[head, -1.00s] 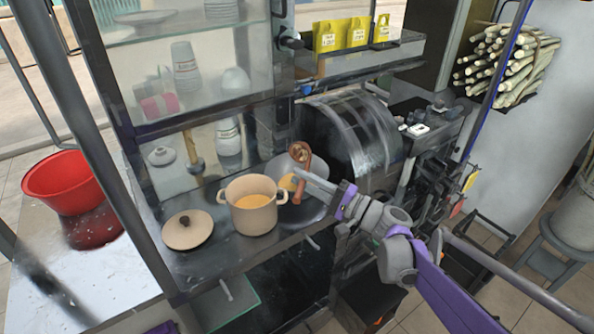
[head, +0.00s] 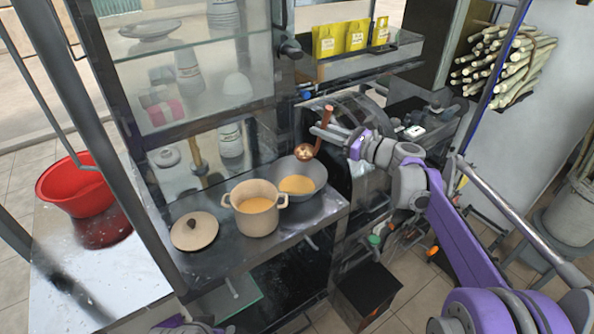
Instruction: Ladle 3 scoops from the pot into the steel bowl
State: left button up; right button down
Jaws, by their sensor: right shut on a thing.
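The cream pot (head: 257,222) stands on the dark counter, holding orange-yellow liquid. The steel bowl (head: 316,180) sits just behind and right of it, with similar liquid inside. My right gripper (head: 323,131) is shut on the handle of a copper ladle (head: 307,152). The ladle is held in the air near the bowl's back rim, its handle pointing up. I cannot tell whether the ladle's cup holds anything. A purple part of mine shows at the bottom edge, but my left gripper itself is out of view.
The pot's lid (head: 194,231) lies on the counter left of the pot. A glass cabinet (head: 190,80) rises behind, and a dark press drum stands right of the bowl. A red basin (head: 75,186) is at far left. Yellow packets (head: 356,35) stand on a shelf above.

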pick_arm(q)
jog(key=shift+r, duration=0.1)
pick_arm(e)
jog(key=shift+w+d+m, duration=0.25)
jog(key=shift+w+m, duration=0.2)
jog(key=shift+m, duration=0.05)
jog(key=shift+w+d+m, duration=0.2)
jog(key=shift+w+m, duration=0.25)
jog(key=shift+m, duration=0.05)
